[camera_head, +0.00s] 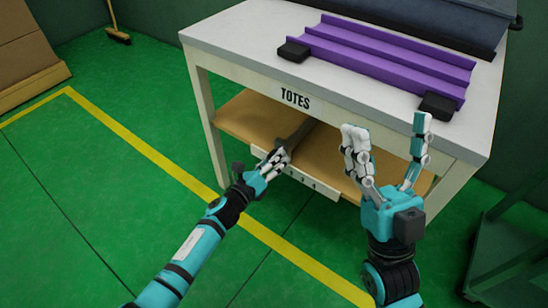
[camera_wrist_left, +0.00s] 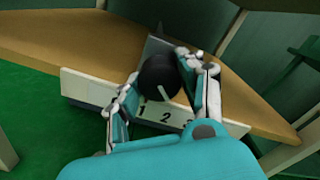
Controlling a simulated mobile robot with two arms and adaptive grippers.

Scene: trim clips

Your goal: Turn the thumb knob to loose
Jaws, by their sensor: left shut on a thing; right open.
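The thumb knob (camera_wrist_left: 159,77) is a round black knob with a pale pointer line, seen in the left wrist view in front of a white plate with the numbers 1, 2 and 3. My left gripper (camera_wrist_left: 160,92) has its fingers on both sides of the knob and is shut on it. In the head view my left gripper (camera_head: 275,160) is at the lower shelf's front edge and hides the knob. The number plate (camera_head: 322,187) shows beside it, with a 4 at its right. My right gripper (camera_head: 388,150) is open and empty, raised in front of the table.
A white table (camera_head: 240,48) marked TOTES has a wooden lower shelf (camera_head: 243,118). A purple channelled piece (camera_head: 385,62) lies on top between black blocks. A dark green cart (camera_head: 510,235) stands at the right.

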